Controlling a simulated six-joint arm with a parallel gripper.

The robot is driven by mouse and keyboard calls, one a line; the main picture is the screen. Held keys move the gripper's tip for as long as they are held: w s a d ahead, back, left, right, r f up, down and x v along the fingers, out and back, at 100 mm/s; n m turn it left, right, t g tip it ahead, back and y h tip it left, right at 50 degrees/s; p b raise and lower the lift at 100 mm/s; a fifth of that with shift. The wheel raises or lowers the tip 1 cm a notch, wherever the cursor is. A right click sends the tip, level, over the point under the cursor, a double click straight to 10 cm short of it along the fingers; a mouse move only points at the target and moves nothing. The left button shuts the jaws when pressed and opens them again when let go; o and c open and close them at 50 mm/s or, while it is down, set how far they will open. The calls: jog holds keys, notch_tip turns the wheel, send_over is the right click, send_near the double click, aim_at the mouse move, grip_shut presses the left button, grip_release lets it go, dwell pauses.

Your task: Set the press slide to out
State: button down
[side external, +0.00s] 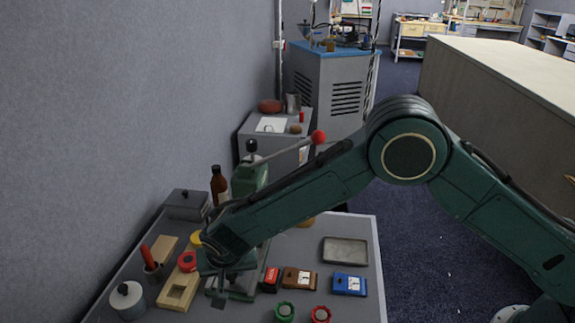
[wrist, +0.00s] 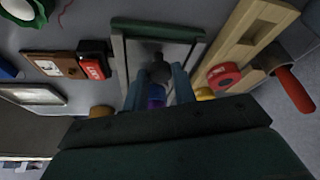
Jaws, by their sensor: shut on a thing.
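The green press (side external: 247,178) stands at the back of the grey table, with a lever ending in a red ball (side external: 318,137). My gripper (side external: 222,284) is low in front of the press and hides much of its base. In the wrist view my gripper (wrist: 161,82) is shut on a small dark knob (wrist: 152,62) of the press slide. The slide (wrist: 160,50) shows as a grey channel between light rails, with a green bar (wrist: 158,29) across its far end. How far the slide is out cannot be told clearly.
Close beside are a red box (side external: 271,279), a brown box (side external: 299,279), a blue box (side external: 350,284), a red ring (side external: 187,261) and a wooden block (side external: 180,291). A grey tray (side external: 345,251) lies right. A bottle (side external: 219,185) stands behind.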

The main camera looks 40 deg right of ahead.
jog(key=shift+s+a, duration=0.25)
jog(key=c, duration=1.5)
grip_release()
jog(key=o, duration=0.4)
jog(key=shift+c, duration=0.2)
jog(key=shift+r, duration=0.15)
jog(key=v, duration=1.3)
jog(key=shift+r, duration=0.2)
jog(key=shift+s, duration=0.1)
